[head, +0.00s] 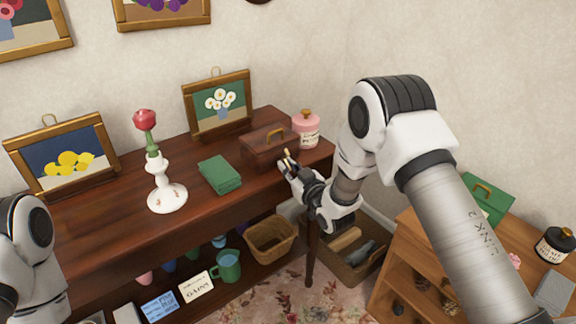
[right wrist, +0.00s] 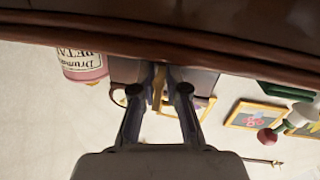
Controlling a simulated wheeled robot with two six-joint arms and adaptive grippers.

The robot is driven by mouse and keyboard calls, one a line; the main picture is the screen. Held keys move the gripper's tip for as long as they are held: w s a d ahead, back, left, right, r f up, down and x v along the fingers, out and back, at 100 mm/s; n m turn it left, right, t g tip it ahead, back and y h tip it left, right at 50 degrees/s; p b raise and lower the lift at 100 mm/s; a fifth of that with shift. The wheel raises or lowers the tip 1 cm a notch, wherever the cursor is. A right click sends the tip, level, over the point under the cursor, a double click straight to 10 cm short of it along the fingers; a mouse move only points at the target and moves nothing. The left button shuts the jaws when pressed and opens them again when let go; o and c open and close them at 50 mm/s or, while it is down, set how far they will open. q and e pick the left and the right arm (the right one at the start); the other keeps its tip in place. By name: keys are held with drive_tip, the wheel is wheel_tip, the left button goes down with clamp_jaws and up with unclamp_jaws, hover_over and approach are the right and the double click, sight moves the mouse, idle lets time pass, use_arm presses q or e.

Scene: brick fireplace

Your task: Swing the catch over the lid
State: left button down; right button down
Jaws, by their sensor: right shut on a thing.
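A dark brown wooden box (head: 268,141) with a brass handle on its lid stands at the right end of the dark table. A slim brass catch (head: 288,154) shows at its front right. My right gripper (head: 287,165) is at that side of the box, shut on the catch. In the right wrist view, which is upside down, the brass catch (right wrist: 158,85) lies between the fingertips, with the box (right wrist: 202,79) behind them. The fingers hide part of the box front. Of my left arm only upper links show at the left; its gripper is out of view.
A pink jar (head: 307,130) stands close behind the box on its right. A green book stack (head: 220,174) and a white candlestick (head: 167,194) with a rose stand to its left. Framed pictures lean at the back. A wooden cabinet (head: 404,247) is at the right.

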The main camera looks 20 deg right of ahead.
sight(288, 155)
wheel_tip(288, 155, up, 3)
drive_tip(key=g+h+p, duration=0.1)
drive_tip(key=g+p, duration=0.2)
drive_tip(key=p, duration=0.2)
drive_tip(key=g+h+p, duration=0.1)
drive_tip(key=g+p, duration=0.2)
drive_tip(key=p, duration=0.2)
drive_tip(key=shift+w+r+n, duration=0.1)
drive_tip(key=shift+r+n, duration=0.05)
drive_tip(key=shift+n, duration=0.15)
drive_tip(key=shift+g+p, duration=0.65)
drive_tip(key=shift+g, duration=0.05)
drive_tip(key=c, duration=1.5)
unclamp_jaws()
drive_tip(key=shift+c, duration=0.2)
drive_tip(key=shift+o, duration=0.3)
drive_tip(key=shift+w, duration=0.1)
